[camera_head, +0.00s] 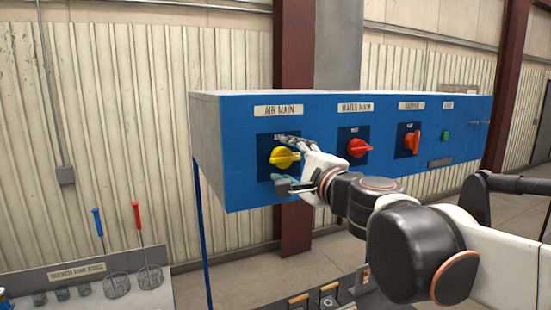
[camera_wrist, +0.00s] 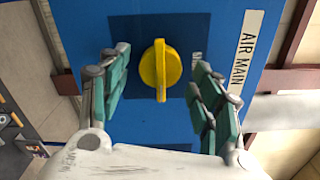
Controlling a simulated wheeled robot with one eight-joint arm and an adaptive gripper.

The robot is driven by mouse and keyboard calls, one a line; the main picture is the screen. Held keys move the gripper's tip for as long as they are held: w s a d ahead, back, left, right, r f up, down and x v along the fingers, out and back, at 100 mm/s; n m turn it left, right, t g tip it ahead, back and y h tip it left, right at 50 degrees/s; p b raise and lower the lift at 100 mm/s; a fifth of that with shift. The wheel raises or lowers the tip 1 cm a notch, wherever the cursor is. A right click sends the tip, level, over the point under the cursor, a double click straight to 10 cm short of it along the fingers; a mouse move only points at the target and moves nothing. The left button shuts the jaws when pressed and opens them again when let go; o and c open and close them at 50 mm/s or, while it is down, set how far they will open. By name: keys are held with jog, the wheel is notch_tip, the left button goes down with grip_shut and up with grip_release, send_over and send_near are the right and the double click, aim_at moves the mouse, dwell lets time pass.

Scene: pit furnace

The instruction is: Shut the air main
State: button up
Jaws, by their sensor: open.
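The yellow air main knob (camera_head: 283,157) sits on a dark square plate on the blue panel, under the AIR MAIN label (camera_head: 279,110). In the head view its handle lies roughly level, pointing right. My gripper (camera_head: 290,160) is at the panel in front of it and partly covers the plate. In the wrist view the yellow knob (camera_wrist: 160,70) is between the two green-padded fingers of my gripper (camera_wrist: 162,95), with a gap on each side. The fingers are open and do not appear to touch the knob. The AIR MAIN label (camera_wrist: 241,62) runs along the right there.
To the right on the blue panel (camera_head: 230,150) are a red water main knob (camera_head: 358,148), an orange-red knob (camera_head: 411,141) and a green button (camera_head: 445,136). A rack with blue-handled (camera_head: 98,222) and red-handled (camera_head: 137,218) tools stands lower left.

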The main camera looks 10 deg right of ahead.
jog(key=shift+x, duration=0.85)
jog(key=c, duration=1.1)
jog(key=shift+o, duration=0.2)
